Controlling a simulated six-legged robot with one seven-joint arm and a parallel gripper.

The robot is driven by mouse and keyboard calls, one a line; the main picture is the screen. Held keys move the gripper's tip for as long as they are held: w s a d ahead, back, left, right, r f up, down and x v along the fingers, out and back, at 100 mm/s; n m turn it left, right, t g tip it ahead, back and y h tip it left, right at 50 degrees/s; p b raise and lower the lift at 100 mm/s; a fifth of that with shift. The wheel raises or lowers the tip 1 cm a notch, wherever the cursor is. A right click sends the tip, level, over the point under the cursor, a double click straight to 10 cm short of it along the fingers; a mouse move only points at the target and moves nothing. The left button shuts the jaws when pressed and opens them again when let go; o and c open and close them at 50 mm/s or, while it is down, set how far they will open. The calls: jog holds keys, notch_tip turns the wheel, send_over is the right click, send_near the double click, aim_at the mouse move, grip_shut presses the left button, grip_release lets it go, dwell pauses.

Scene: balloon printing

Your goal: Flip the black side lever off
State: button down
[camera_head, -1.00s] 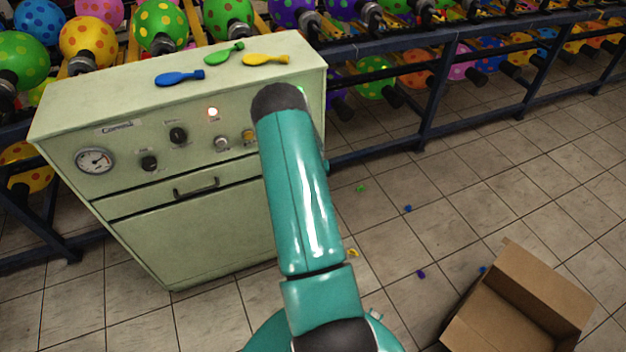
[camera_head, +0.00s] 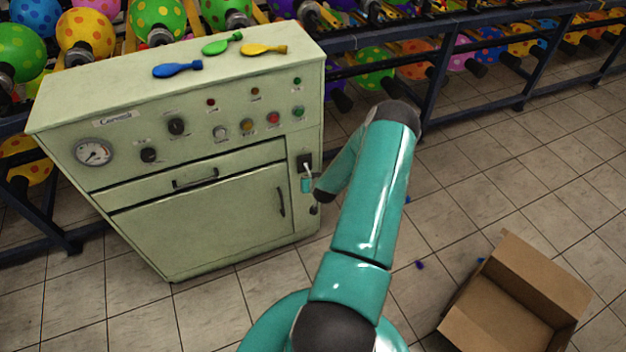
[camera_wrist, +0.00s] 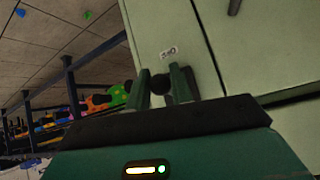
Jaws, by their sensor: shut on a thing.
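The pale green cabinet (camera_head: 190,140) stands at left, with knobs, lamps and a gauge on its front. A black lever (camera_head: 304,158) is at the right end of its front in the head view, partly covered by my gripper (camera_head: 307,169). In the wrist view, a dark rounded piece, seemingly the lever (camera_wrist: 160,86), sits between the two fingers of my gripper (camera_wrist: 162,84). The fingers are shut on it. A small label (camera_wrist: 168,53) is on the panel beyond it. The lever's exact tilt is hard to tell.
Another small black part (camera_head: 315,210) sits lower on the cabinet front. Deflated balloons, one blue (camera_head: 177,69), lie on the cabinet top. A blue rack (camera_head: 440,60) with balloons stands behind. An open cardboard box (camera_head: 520,300) is on the tiled floor at right.

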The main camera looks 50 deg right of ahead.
jog(key=shift+w+f+t+h, duration=0.15)
jog(key=shift+f+t+h, duration=0.25)
jog(key=shift+f+t, duration=0.3)
jog(key=shift+w+d+f+t+h, duration=0.2)
jog(key=shift+f+t+h, duration=0.1)
jog(key=shift+t+h, duration=0.15)
jog(key=shift+w+d+f+t+h, duration=0.1)
jog(key=shift+w+f+t+h, duration=0.1)
jog(key=shift+f+t+h, duration=0.25)
jog(key=shift+r, duration=0.1)
jog(key=c, duration=1.3)
grip_release()
jog(key=v, duration=1.3)
jog(key=shift+s, duration=0.4)
